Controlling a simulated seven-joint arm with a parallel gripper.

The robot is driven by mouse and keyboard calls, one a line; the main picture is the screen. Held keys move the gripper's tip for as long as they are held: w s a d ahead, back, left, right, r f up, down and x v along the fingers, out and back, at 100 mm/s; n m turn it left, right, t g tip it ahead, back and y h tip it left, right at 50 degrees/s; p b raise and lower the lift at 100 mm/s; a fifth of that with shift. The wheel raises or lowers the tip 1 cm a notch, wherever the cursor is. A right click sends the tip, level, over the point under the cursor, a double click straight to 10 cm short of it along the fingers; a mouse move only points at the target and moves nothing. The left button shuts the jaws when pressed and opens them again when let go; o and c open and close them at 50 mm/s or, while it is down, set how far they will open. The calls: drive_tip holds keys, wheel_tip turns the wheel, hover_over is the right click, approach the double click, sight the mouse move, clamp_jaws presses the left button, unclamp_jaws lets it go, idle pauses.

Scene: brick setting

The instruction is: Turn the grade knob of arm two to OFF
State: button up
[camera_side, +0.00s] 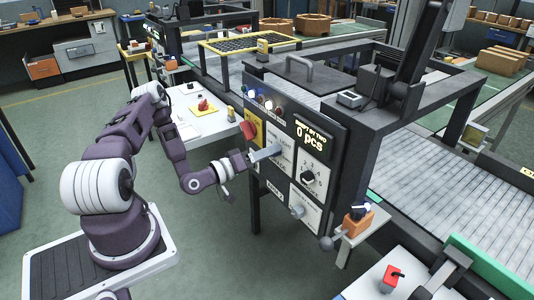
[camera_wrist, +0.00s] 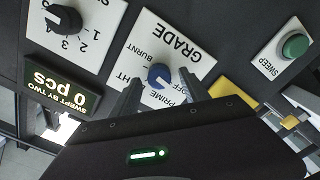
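The grade knob (camera_wrist: 159,76) is a small blue dial on a white plate marked GRADE (camera_wrist: 184,37). The plate's words are upside down in the wrist view; BURNT, OFF and PRIME are legible, and another label is partly covered by a finger. I cannot tell which label the knob points to. My gripper (camera_wrist: 161,78) is open, with one finger on each side of the knob; contact is not clear. In the side view my gripper (camera_side: 274,152) reaches the dark control panel (camera_side: 337,146) at its upper left plate and hides the knob.
A black numbered knob (camera_wrist: 64,19) and a display reading "SWEPT BY TWO 0 pcs" (camera_wrist: 64,90) share the panel. A green SWEEP button (camera_wrist: 296,46) lies right in the wrist view. A red button (camera_side: 248,131) sits close to my gripper. A conveyor (camera_side: 435,190) runs behind the panel.

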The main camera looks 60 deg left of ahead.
drive_tip(key=s, duration=0.7)
